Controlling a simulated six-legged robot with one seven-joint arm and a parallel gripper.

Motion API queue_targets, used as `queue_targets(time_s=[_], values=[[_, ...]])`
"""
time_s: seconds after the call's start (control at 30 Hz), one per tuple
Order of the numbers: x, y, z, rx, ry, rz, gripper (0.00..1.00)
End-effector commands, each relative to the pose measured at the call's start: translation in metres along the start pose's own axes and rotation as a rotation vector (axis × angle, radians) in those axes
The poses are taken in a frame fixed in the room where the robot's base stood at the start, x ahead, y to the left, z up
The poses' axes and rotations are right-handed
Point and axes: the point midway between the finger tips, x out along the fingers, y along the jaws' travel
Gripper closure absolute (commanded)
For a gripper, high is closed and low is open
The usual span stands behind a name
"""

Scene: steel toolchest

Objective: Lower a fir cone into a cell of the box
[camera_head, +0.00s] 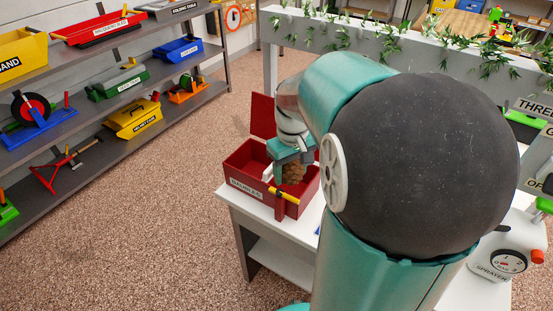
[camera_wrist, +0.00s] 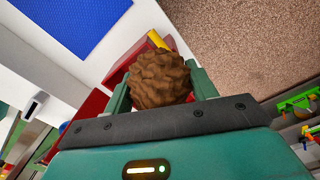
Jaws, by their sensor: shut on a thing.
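The brown fir cone (camera_head: 293,173) is held between the fingers of my gripper (camera_head: 285,170). In the wrist view the cone (camera_wrist: 158,78) fills the gap between the two green fingers. The red box (camera_head: 246,186), labelled BAUBLES, stands on the white table with its lid raised at the back. My gripper and the cone are over the right part of the box. In the wrist view red box parts (camera_wrist: 120,70) show behind the cone. The cells are mostly hidden, and I cannot tell whether the cone is inside one.
A yellow handle (camera_head: 285,195) runs along the box's front. The white table (camera_head: 265,208) is narrow around the box. A blue flat item (camera_wrist: 75,22) lies on it in the wrist view. Shelves of toys (camera_head: 120,100) stand left, a sprayer (camera_head: 505,255) right. My arm hides much of the table.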

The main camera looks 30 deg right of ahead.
Motion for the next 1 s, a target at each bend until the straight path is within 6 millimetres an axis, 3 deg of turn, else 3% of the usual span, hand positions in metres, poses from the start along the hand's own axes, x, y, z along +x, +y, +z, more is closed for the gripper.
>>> queue_targets(time_s=[0.4, 1.0], values=[[-0.002, -0.004, -0.077, -0.005, 0.000, -0.004, 0.65], [0.018, -0.007, -0.181, -0.003, -0.001, -0.002, 0.65]])
